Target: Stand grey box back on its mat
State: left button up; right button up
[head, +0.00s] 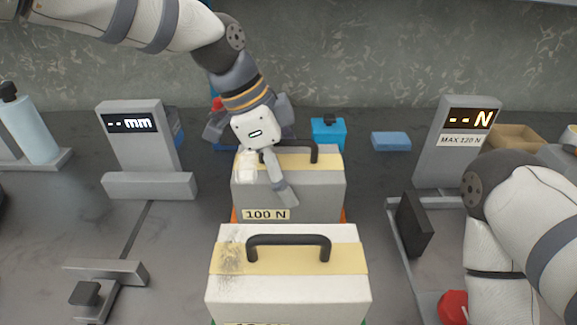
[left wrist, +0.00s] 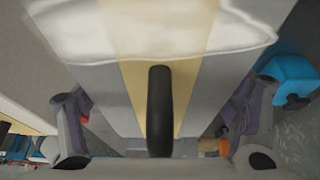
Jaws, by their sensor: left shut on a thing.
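The grey box (head: 320,187) has a yellow band, a black handle and a "100 N" label. It looks upright, behind a similar white box (head: 290,297). Strips of an orange mat (head: 345,215) show at both sides of the grey box's base; the white box hides the rest. My left gripper (head: 267,172) is shut on the grey box from above, with one finger against its front face. In the left wrist view, the black handle (left wrist: 160,110) lies between the fingers. I cannot tell whether the box touches the mat. My right gripper is not in view.
A gauge reading "mm" (head: 135,135) stands left, and one reading "N" (head: 465,130) stands right. A blue container (head: 328,134) and a blue block (head: 391,141) sit behind the boxes. The white box stands close in front. A spray bottle (head: 30,125) is far left.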

pick_arm(q)
jog(key=o, duration=1.9)
jog(key=v, duration=1.2)
jog(key=shift+r, duration=0.2)
jog(key=shift+f, duration=0.1)
